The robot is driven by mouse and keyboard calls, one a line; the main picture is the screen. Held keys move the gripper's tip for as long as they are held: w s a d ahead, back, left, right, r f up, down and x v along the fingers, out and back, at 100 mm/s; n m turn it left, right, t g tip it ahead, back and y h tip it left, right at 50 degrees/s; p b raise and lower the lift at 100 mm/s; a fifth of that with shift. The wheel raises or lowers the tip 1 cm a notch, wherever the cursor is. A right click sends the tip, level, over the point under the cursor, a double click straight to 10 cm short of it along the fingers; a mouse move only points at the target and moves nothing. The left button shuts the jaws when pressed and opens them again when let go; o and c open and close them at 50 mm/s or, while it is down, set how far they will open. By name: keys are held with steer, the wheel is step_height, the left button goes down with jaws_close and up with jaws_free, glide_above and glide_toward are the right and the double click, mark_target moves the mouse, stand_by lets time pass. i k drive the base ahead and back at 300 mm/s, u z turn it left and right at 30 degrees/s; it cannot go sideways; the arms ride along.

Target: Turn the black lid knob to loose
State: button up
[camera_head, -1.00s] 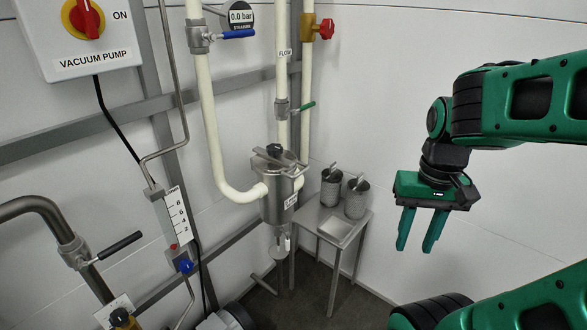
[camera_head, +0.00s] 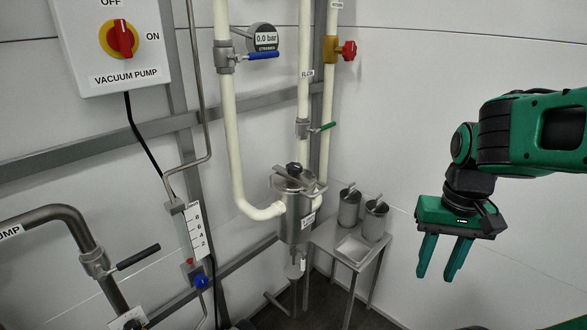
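The black lid knob (camera_head: 294,168) sits on top of the steel strainer vessel (camera_head: 294,220), at the middle of the view. A flat steel bar lies across the vessel's lid by the knob. My gripper (camera_head: 436,262) hangs at the right, fingers pointing down. Its two green fingers are apart with nothing between them. It is well to the right of the knob and touches nothing.
Pale pipes join the vessel, with a blue-handled valve (camera_head: 262,55), a green-handled valve (camera_head: 322,127) and a red knob (camera_head: 348,50). A small steel table (camera_head: 326,236) with two metal canisters and a tray stands right of the vessel. A vacuum pump switch box (camera_head: 112,45) hangs upper left.

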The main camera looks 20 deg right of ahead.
mark_target(294, 168)
steer(key=u, duration=2.25)
steer(key=k, duration=0.75)
steer(key=z, duration=2)
steer(key=i, duration=1)
steer(key=u, duration=0.05)
